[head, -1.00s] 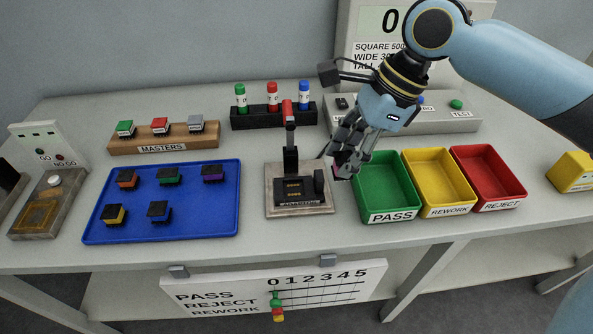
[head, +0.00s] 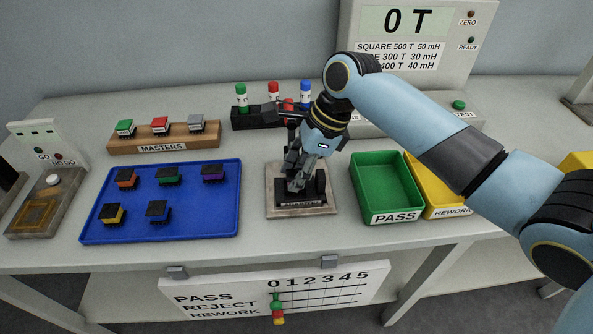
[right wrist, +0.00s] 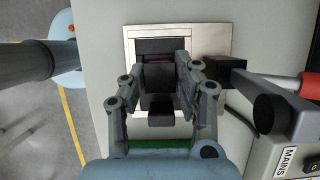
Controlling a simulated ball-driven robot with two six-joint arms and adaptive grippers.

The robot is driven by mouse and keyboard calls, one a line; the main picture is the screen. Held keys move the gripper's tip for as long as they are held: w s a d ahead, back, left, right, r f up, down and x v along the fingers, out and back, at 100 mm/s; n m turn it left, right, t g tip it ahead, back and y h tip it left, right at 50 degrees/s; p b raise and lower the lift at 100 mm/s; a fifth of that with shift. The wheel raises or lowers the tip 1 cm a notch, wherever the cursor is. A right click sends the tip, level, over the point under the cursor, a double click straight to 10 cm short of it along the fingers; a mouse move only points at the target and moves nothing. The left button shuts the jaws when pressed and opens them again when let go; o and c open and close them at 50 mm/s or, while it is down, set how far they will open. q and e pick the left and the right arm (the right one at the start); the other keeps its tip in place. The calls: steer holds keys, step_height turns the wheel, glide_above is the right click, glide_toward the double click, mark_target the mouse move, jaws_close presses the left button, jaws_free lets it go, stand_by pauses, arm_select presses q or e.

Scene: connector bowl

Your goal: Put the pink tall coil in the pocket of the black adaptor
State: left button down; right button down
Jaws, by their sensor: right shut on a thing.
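The black adaptor (head: 303,201) sits on a pale square plate (head: 275,208) in the middle of the bench; the plate also shows in the right wrist view (right wrist: 217,43). My right gripper (head: 296,182) is directly over the adaptor, and in the right wrist view (right wrist: 160,95) its fingers are shut on the coil. My left gripper is not in view.
The adaptor's black lever (right wrist: 272,110) with a red grip (right wrist: 313,86) stands close beside my gripper. A blue tray (head: 190,222) with several coils lies left. The green PASS bin (head: 383,187) is close on the right. A marker rack (head: 246,120) stands behind.

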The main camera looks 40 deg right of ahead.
steer(key=c, duration=1)
jaws_free()
steer(key=shift+f, duration=0.1)
steer(key=shift+o, duration=0.2)
steer(key=v, duration=1.2)
steer(key=shift+p, duration=0.4)
steer(key=shift+s, duration=0.15)
